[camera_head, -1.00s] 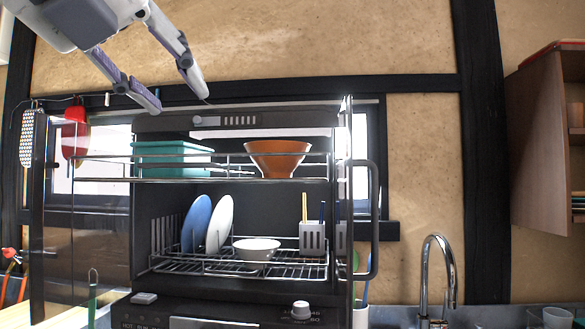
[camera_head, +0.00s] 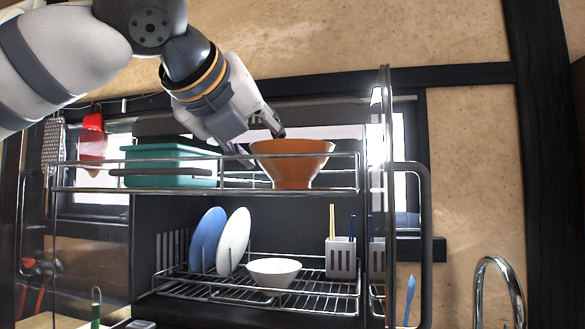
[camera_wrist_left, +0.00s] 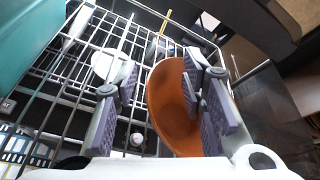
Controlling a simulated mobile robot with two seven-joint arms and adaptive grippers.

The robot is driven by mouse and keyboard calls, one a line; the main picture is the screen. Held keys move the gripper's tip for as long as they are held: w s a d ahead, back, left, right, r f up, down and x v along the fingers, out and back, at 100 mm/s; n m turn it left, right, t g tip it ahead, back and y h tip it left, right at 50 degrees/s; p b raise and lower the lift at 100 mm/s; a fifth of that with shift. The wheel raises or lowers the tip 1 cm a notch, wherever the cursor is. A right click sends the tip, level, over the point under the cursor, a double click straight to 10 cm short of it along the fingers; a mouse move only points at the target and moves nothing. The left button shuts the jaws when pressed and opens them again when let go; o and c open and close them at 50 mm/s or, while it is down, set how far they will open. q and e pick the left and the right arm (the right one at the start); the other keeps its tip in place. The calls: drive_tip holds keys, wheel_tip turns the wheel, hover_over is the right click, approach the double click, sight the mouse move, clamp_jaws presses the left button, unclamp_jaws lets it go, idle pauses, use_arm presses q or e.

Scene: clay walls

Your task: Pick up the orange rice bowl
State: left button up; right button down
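The orange rice bowl (camera_head: 292,168) stands upright on the upper wire shelf of the dish rack (camera_head: 110,189), right of the teal box. My left gripper (camera_head: 262,147) reaches down from the upper left to the bowl's left rim. In the left wrist view the bowl (camera_wrist_left: 168,108) shows between the two spread fingers. The right-hand finger is over the bowl's inside, and the left-hand finger is outside it with a gap to the wall. The gripper (camera_wrist_left: 157,105) is open. The fingertips are partly hidden in the head view. My right gripper is not in view.
The teal box (camera_head: 170,166) sits left of the bowl on the same shelf. Shelf rails run in front. Below are a blue plate (camera_head: 207,240), a white plate (camera_head: 234,241), a white bowl (camera_head: 273,272) and a utensil holder (camera_head: 341,258). A faucet (camera_head: 498,285) stands at right.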

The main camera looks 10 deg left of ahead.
use_arm(q)
drive_tip(key=shift+w, duration=0.3)
clamp_jaws()
